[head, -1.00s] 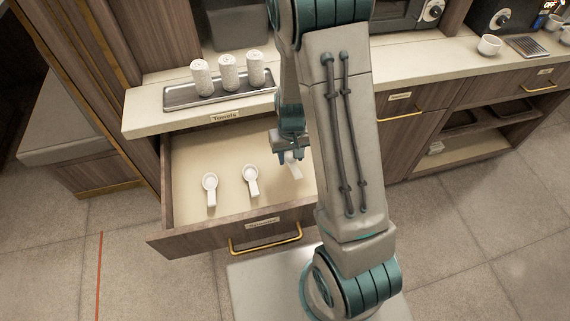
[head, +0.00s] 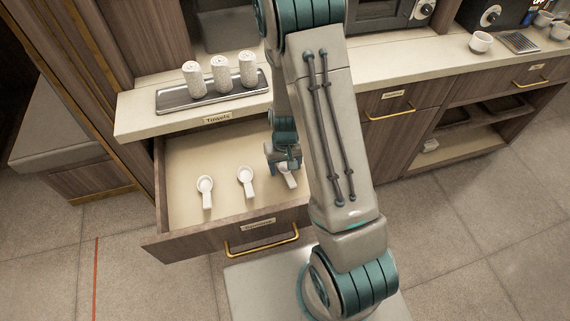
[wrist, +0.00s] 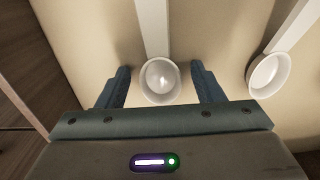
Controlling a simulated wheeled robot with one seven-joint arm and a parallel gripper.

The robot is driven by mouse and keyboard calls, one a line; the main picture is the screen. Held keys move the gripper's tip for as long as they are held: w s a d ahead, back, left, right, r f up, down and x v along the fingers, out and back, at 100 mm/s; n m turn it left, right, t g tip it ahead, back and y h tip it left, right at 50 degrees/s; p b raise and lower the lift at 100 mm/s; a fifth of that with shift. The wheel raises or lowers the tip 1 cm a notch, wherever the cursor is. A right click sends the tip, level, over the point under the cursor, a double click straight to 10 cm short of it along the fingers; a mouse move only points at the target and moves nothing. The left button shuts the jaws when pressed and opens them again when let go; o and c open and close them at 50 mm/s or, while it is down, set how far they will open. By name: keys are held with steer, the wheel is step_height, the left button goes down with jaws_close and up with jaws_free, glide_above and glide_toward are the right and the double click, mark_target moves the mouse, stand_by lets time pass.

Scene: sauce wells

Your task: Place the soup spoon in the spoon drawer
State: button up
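The spoon drawer (head: 180,219) is pulled open below the counter. Three white spoons lie in it: one at the left (head: 204,188), one in the middle (head: 246,179) and one at the right (head: 291,182), partly hidden by my gripper (head: 284,166). In the wrist view, my gripper (wrist: 161,88) is open. Its two fingers stand apart on either side of the bowl of the right-hand spoon (wrist: 153,28), with a gap on each side. That spoon appears to rest on the drawer floor. The middle spoon (wrist: 268,74) shows to the right, outside the fingers.
A tray (head: 172,103) with three rolled towels stands on the counter (head: 135,117) above the drawer. A closed drawer (head: 400,103) is to the right. White cups (head: 481,42) are on the far right counter. The drawer's left part has bare floor.

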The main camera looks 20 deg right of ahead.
step_height(320, 180, up, 12)
steer(key=p, duration=0.1)
step_height(320, 180, up, 10)
steer(key=t, duration=0.1)
glide_above(285, 167)
steer(key=s, duration=0.5)
steer(key=s+r+t, duration=0.1)
steer(key=s+r, duration=0.6)
steer(key=s, duration=0.2)
steer(key=shift+t, duration=0.4)
steer(key=shift+r, duration=0.1)
